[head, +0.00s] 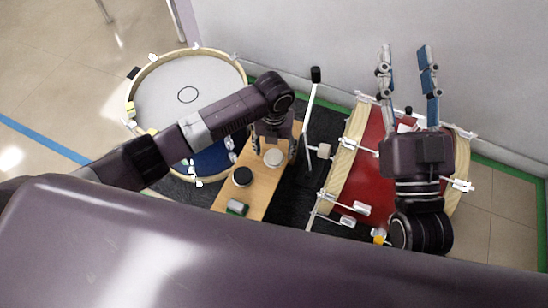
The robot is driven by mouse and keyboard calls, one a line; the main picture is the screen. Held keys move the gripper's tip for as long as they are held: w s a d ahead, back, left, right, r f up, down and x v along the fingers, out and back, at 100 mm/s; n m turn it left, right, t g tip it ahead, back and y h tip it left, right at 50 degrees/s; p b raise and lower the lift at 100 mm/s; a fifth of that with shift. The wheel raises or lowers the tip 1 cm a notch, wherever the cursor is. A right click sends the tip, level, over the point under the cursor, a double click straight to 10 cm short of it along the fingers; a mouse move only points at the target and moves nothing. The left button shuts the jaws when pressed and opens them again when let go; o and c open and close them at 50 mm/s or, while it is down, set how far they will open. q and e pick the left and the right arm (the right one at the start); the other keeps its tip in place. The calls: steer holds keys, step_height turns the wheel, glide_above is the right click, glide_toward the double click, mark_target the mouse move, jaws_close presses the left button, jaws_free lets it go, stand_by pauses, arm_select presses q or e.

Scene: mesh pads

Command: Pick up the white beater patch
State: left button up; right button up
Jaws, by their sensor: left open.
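The white beater patch (273,158) is a small round pale disc on a wooden bench (262,190) in the middle of the head view. My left gripper (274,150) points down over the far part of the bench. Its fingers are apart, one to each side of the patch; I cannot tell how high the tips are above the bench. My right gripper (407,62) is raised over the red drum, its two blue-tipped fingers spread and nothing between them.
A white-headed drum (165,85) lies left, a red drum (347,185) right.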

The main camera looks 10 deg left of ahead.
mark_target(274, 157)
arm_select(q)
step_height(274, 157, down, 2)
steer(key=shift+f+b, duration=0.2)
steer(key=shift+b, duration=0.2)
arm_select(e)
steer(key=s+r+t, duration=0.3)
steer(key=r, duration=0.2)
steer(key=shift+r+y, duration=0.15)
steer(key=shift+y, duration=0.25)
arm_select(q)
steer(key=shift+c, duration=0.4)
arm_select(e)
steer(key=shift+d, duration=0.1)
arm_select(q)
steer(key=c, duration=1)
steer(key=shift+r, duration=0.1)
